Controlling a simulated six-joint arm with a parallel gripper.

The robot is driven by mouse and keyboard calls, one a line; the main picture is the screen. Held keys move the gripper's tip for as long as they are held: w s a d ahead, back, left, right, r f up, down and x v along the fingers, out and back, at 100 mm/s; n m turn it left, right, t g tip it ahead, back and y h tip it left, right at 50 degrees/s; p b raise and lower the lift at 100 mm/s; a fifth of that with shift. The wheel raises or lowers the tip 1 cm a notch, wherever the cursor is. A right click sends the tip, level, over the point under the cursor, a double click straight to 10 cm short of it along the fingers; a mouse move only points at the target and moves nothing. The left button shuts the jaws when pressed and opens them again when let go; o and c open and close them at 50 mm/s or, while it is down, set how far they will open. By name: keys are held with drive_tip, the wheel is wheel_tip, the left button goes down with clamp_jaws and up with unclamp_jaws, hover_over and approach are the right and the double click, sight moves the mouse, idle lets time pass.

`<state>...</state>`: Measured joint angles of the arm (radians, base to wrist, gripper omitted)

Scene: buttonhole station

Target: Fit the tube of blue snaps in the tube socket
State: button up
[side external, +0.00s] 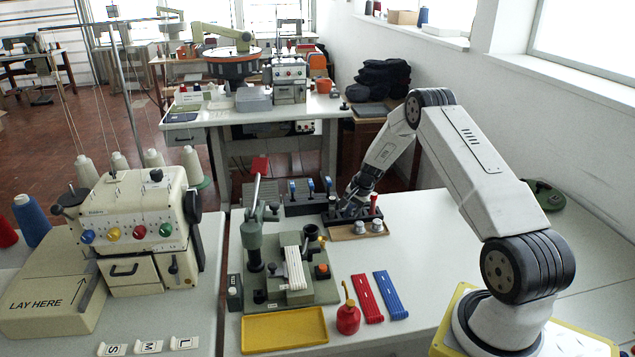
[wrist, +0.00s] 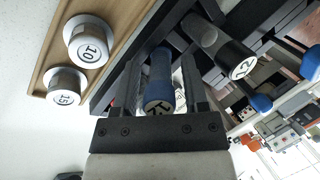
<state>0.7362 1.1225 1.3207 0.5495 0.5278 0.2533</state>
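The tube of blue snaps looks to be the flat blue strip (side external: 390,294) lying on the white table in the side view, right of a similar red strip (side external: 367,298). The tube socket may be the dark upright cup (side external: 310,232) on the green press (side external: 275,285), but I cannot tell for certain. My gripper (side external: 352,203) is far behind the strips, low over a dark rack (side external: 340,217). In the wrist view my gripper (wrist: 162,85) has its fingers apart on both sides of a blue-handled tool (wrist: 160,72), with gaps showing. The strips are not in the wrist view.
A black-handled tool marked 12 (wrist: 225,55) stands beside my fingers. A wooden tray (side external: 350,234) holds round weights, marked 10 (wrist: 90,45) and 15 (wrist: 66,88). A red bottle (side external: 348,314) stands left of the strips, beside a yellow tray (side external: 284,331).

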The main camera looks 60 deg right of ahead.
clamp_jaws()
drive_tip(key=shift+r, duration=0.15)
drive_tip(key=shift+r, duration=0.75)
drive_tip(key=s+a+r, duration=0.7)
drive_tip(key=s+r, duration=0.4)
drive_tip(key=s, duration=0.1)
drive_tip(key=shift+a, duration=0.15)
drive_tip(key=shift+r, duration=0.1)
